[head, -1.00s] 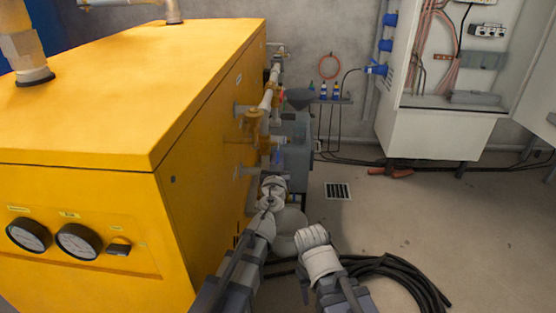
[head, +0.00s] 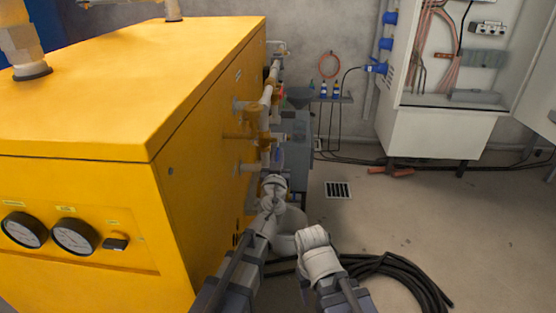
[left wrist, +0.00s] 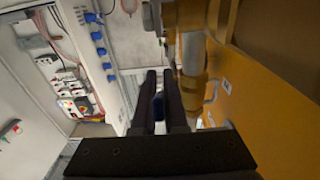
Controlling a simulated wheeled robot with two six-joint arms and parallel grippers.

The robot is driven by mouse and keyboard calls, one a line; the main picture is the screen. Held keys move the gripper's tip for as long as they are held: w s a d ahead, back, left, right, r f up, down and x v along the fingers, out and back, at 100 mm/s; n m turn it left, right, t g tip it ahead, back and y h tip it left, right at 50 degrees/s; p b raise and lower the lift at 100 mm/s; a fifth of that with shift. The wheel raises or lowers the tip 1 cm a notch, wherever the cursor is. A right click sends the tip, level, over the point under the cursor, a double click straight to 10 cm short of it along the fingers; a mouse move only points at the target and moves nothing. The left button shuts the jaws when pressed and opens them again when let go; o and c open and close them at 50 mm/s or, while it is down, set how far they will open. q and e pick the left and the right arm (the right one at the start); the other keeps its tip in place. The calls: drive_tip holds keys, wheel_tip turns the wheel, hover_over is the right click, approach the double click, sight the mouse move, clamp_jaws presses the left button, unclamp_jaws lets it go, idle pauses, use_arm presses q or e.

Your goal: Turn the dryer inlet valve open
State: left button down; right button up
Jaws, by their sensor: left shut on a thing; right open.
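The yellow dryer cabinet (head: 205,120) fills the left of the head view, with pale pipes and brass-coloured fittings (head: 264,140) along its right side. My left gripper (head: 272,188) is beside the lower end of this pipework. In the left wrist view its two dark fingers (left wrist: 159,100) are shut on a narrow dark-blue handle (left wrist: 158,106), apparently the valve's. The pipe with brass fittings (left wrist: 192,85) runs just right of the fingers. The valve body is mostly hidden. My right gripper (head: 315,242) is to the right, away from the pipes; it is open and empty.
Gauges (head: 73,237) sit on the cabinet's front. A black hose coil (head: 400,268) lies on the floor by my right arm. An open electrical cabinet (head: 440,135) stands at the back right. The floor around the drain grate (head: 338,190) is clear.

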use_arm(q)
drive_tip(key=shift+w+a+f+t+b, duration=0.1)
drive_tip(key=shift+w+f+t+b, duration=0.3)
drive_tip(key=shift+b, duration=0.9)
drive_tip(key=shift+s+r+t+b, duration=0.1)
drive_tip(key=shift+t+b, duration=0.5)
drive_tip(key=shift+b, duration=0.05)
drive_tip(key=c, duration=1.2)
unclamp_jaws()
drive_tip(key=shift+c, duration=0.2)
drive_tip(key=shift+s, duration=0.1)
drive_tip(key=b+v, duration=0.2)
drive_tip(key=v, duration=0.5)
drive_tip(key=shift+s, duration=0.3)
